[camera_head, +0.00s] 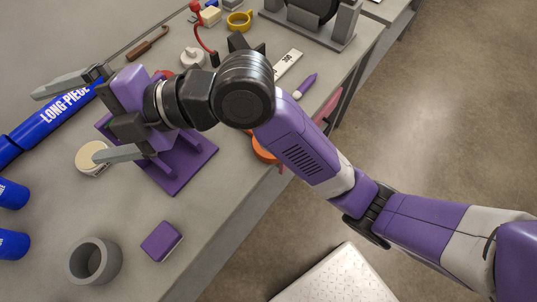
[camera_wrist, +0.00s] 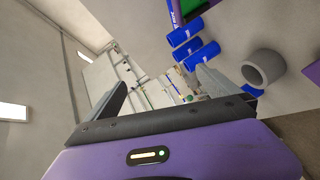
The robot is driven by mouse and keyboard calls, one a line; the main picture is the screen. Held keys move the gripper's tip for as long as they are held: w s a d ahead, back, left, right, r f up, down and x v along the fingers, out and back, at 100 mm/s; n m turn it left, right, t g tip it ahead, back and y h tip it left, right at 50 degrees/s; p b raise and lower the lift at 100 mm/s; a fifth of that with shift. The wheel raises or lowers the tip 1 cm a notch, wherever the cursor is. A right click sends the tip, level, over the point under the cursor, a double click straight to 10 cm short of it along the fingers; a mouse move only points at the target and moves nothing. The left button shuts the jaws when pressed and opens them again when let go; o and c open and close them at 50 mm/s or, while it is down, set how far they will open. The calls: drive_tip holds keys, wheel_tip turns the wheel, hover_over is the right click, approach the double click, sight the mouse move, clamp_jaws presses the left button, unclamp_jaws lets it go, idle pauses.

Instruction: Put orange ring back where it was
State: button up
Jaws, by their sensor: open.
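An orange piece (camera_head: 263,152), possibly the orange ring, sits by the bench's right edge, mostly hidden behind my arm. Its full shape does not show. My gripper (camera_head: 67,125) is open and points left over the bench, with nothing between its fingers. Its fingers also show in the wrist view (camera_wrist: 160,88), spread wide and empty. The orange piece is well to the right of my gripper and is not recognisable in the wrist view.
A purple stand (camera_head: 180,172) is beneath my gripper. A blue pipe marked LONG PIECE (camera_head: 62,108) lies left, with a cream round piece (camera_head: 90,160) nearby. A grey ring (camera_head: 112,264) and purple block (camera_head: 162,241) are in front. A yellow ring (camera_head: 239,21) is at the back.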

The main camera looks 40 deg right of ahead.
drive_tip(key=s+d+f+m+t+h, duration=0.45)
drive_tip(key=d+f+m, duration=0.2)
drive_tip(key=m, duration=0.45)
drive_tip(key=s+d+f+m+t+h, duration=0.5)
drive_tip(key=d+m, duration=0.3)
drive_tip(key=m, duration=0.4)
drive_tip(key=s+d+f+m+g+h, duration=0.1)
drive_tip(key=s+d+f+h, duration=0.1)
drive_tip(key=s+d, duration=0.4)
drive_tip(key=s+d+f+m+g+h, duration=0.1)
drive_tip(key=s+d, duration=0.6)
drive_tip(key=s, duration=0.8)
drive_tip(key=shift+s+d+f+m+g+h, duration=0.25)
drive_tip(key=shift+s+f+m+g+h, duration=0.2)
drive_tip(key=shift+f, duration=0.4)
drive_tip(key=shift+w, duration=0.1)
